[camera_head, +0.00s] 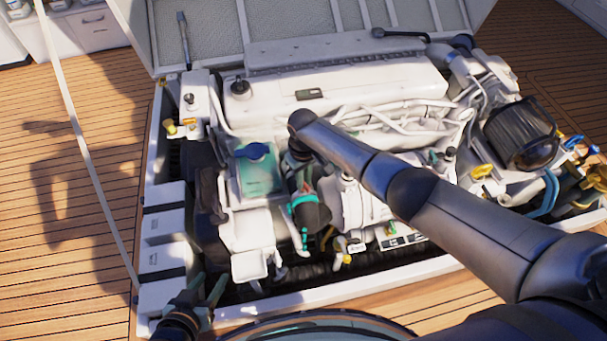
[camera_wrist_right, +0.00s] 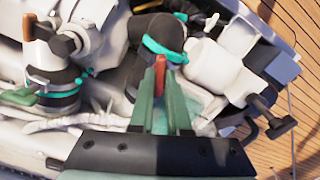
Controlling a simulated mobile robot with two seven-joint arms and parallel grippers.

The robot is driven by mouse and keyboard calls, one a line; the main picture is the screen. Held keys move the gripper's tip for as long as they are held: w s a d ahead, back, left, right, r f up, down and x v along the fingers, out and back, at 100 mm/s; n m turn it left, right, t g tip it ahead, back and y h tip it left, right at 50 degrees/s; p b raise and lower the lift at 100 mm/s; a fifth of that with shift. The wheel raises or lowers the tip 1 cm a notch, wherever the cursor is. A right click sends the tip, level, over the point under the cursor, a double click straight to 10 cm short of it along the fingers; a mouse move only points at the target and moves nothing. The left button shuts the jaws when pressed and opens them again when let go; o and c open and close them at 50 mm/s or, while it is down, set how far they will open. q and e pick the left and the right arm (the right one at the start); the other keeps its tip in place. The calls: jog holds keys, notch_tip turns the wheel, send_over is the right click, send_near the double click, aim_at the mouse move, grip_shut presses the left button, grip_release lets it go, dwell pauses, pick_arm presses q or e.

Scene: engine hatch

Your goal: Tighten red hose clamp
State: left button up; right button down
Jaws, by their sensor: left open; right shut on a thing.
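In the right wrist view, the green fingers of my right gripper (camera_wrist_right: 160,75) are shut on a small red piece (camera_wrist_right: 159,73), which I take for the red clamp's tab. It shows between the fingertips, in front of a black hose (camera_wrist_right: 157,31) with a teal band (camera_wrist_right: 166,63) around it. The fingers hide much of the clamp. In the head view, my right arm (camera_head: 395,180) reaches over the engine and its wrist points down; the fingertips are hard to make out there. My left gripper (camera_head: 204,290) is open and empty at the front left hatch edge.
Another hose (camera_wrist_right: 55,75) with teal bands and a red-brown handle (camera_wrist_right: 28,27) stands at left in the right wrist view. The white engine cover (camera_head: 340,88) lies behind my right arm. Wooden deck (camera_head: 75,250) is clear on the left.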

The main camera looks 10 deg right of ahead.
jog(key=m+p, duration=0.1)
jog(key=m, duration=0.2)
jog(key=shift+a+m, duration=0.1)
jog(key=shift+m, duration=0.7)
jog(key=c, duration=0.9)
grip_release()
jog(key=shift+r+p, duration=0.1)
jog(key=shift+p, duration=0.2)
jog(key=shift+r, duration=0.3)
notch_tip(320, 180, up, 12)
jog(key=p, duration=0.6)
jog(key=shift+f, duration=0.15)
